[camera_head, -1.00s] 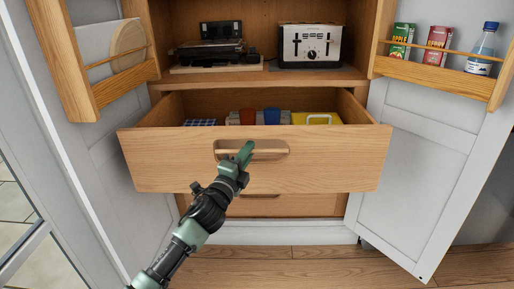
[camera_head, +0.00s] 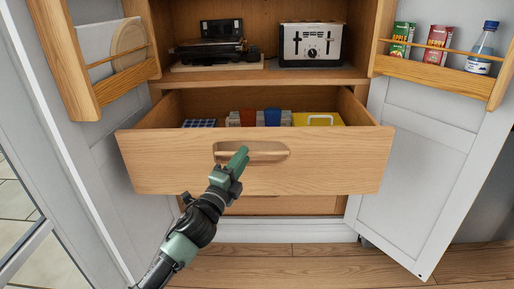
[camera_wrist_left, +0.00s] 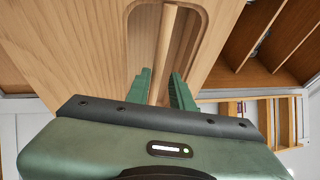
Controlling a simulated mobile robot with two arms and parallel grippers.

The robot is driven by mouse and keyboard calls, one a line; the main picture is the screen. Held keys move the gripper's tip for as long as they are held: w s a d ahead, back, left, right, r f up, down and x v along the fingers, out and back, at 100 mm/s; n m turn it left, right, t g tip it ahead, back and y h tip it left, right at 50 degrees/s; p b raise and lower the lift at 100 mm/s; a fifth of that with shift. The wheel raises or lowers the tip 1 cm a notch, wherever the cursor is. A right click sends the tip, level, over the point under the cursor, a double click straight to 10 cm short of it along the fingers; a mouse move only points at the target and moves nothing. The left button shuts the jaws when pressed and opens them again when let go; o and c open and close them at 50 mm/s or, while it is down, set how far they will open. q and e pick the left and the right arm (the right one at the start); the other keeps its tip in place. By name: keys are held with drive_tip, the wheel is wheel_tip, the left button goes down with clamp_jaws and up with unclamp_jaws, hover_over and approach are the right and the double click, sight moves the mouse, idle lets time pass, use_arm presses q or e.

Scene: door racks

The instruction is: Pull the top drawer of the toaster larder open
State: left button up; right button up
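The toaster larder's top drawer (camera_head: 330,168) is pulled well out, with its wooden front towards me and its contents showing. Its handle is a wooden bar (camera_head: 268,152) across an oval cut-out; it also shows in the left wrist view (camera_wrist_left: 168,45). My left gripper (camera_head: 240,158) is in front of the left part of the handle. In the left wrist view its two green fingers (camera_wrist_left: 160,82) are apart, one on each side of the bar, with small gaps seeming to show. My right gripper is not in view.
A toaster (camera_head: 311,45) and a dark appliance (camera_head: 210,52) stand on the shelf above. The drawer holds cups (camera_head: 272,117) and a yellow item (camera_head: 318,119). Both larder doors stand open, the right one (camera_head: 420,160) with a rack holding cartons and a bottle (camera_head: 483,48).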

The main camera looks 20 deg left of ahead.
use_arm(q)
drive_tip(key=v, duration=0.3)
drive_tip(key=shift+s+r, duration=0.1)
drive_tip(key=shift+s, duration=0.1)
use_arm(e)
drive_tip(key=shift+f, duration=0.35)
use_arm(q)
drive_tip(key=shift+w, duration=0.1)
